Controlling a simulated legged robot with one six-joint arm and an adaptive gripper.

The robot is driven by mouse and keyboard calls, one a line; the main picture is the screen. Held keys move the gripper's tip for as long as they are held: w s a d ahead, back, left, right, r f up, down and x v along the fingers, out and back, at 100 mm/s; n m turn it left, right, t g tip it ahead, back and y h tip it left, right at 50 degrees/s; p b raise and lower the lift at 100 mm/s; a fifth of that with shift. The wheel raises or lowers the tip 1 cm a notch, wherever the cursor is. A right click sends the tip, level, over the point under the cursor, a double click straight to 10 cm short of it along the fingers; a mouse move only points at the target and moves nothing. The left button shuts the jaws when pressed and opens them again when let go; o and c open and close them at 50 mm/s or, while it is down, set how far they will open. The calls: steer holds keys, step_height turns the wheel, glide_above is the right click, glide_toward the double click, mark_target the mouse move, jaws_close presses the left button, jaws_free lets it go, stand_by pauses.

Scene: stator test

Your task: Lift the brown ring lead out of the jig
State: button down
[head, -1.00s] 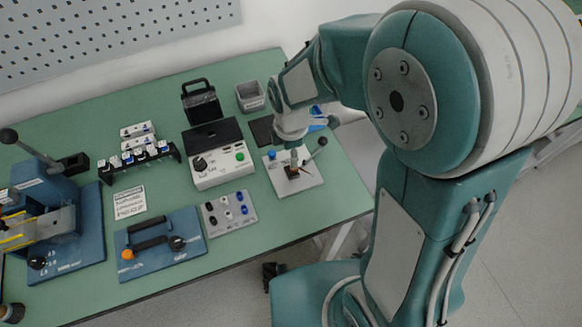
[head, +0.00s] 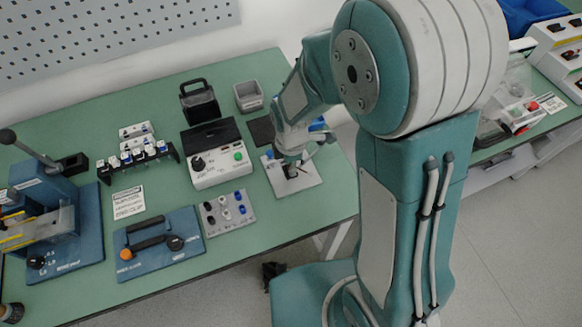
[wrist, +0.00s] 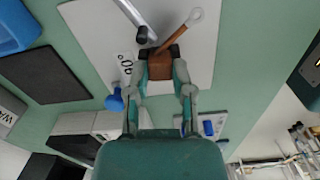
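The brown ring lead (wrist: 178,37) shows in the wrist view, with a pale ring end at the upper right and a wider brown body at the near end. My gripper (wrist: 160,52) has its dark fingertips on both sides of that body, with no clear gap, so it looks shut on it. The jig (wrist: 88,22) is a pale plate with a metal lever (wrist: 128,12) beside the lead. In the head view my gripper (head: 291,168) is low over the jig plate (head: 312,180) and hides most of the lead. Whether the lead still touches the jig is hidden.
A control box (head: 220,170) and a grey connector plate (head: 228,212) stand left of the jig. A dark flat pad (head: 261,131) and a grey open bin (head: 248,96) lie behind it. The green table's (head: 300,225) right edge is close to the jig.

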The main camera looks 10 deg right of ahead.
steer(key=shift+f, duration=0.1)
steer(key=shift+r, duration=1.2)
